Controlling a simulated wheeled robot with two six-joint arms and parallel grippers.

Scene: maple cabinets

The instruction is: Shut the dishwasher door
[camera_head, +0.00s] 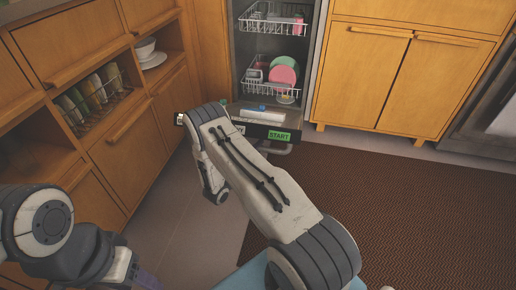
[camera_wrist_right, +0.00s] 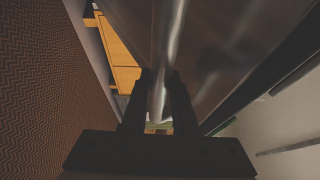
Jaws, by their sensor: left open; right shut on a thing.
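The dishwasher (camera_head: 272,50) stands at the back centre of the head view, with its inside showing. Its door (camera_head: 245,121) is tipped open toward me. The green START label (camera_head: 279,136) is on the door's top edge, and the grey handle (camera_head: 282,149) is just below it. In the right wrist view, the fingers of my right gripper (camera_wrist_right: 159,75) are shut around the metal handle bar (camera_wrist_right: 160,100), against the door's front (camera_wrist_right: 225,45). My right forearm hides this gripper and part of the door in the head view. My left arm is at the lower left, its gripper not visible.
Two racks (camera_head: 265,27) inside the dishwasher hold dishes, including pink and green plates. Maple cabinets (camera_head: 375,75) stand to the right. Drawers and open shelves (camera_head: 135,150) line the left side. A brown mat (camera_head: 420,205) covers the clear floor at right.

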